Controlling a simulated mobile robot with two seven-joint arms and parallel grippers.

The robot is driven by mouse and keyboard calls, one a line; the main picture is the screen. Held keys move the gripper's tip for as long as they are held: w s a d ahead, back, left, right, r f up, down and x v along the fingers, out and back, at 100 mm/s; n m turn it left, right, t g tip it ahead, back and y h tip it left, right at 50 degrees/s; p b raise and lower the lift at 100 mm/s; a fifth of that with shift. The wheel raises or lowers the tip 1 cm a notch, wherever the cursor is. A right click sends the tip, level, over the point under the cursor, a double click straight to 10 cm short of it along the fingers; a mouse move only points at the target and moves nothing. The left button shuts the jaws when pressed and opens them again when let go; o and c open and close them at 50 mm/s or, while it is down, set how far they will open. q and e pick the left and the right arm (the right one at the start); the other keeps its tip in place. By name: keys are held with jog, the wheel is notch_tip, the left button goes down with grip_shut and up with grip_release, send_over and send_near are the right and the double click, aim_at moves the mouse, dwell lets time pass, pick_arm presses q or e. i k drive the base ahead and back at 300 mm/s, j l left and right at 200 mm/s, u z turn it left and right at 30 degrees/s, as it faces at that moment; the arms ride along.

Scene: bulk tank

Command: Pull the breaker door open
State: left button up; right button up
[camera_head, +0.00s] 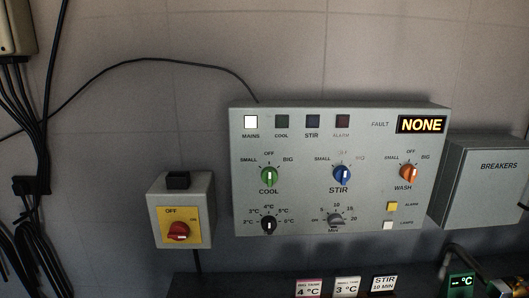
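The grey breaker box (484,190), labelled BREAKERS, is on the wall at the right, beside the control panel. Its front door looks shut, and the right side of the box runs out of the picture. A small dark shape shows at the right edge by the door; I cannot tell whether it is a handle. Neither of my grippers is in view.
The control panel (300,215) has several knobs and lamps and a display reading NONE. A yellow-faced switch box (180,212) with a red knob is at the left. Black cables hang at far left.

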aim_at(492, 187)
jog(key=z, duration=1.4)
jog(key=u, duration=0.35)
jog(key=l+u, duration=0.2)
jog(key=u, duration=0.15)
jog(key=l+u, duration=0.45)
jog(key=u, duration=0.2)
jog(key=l+u, duration=0.2)
jog(key=l, duration=0.25)
jog(key=k+l+u, duration=0.2)
jog(key=l, duration=0.25)
jog(key=i, duration=0.1)
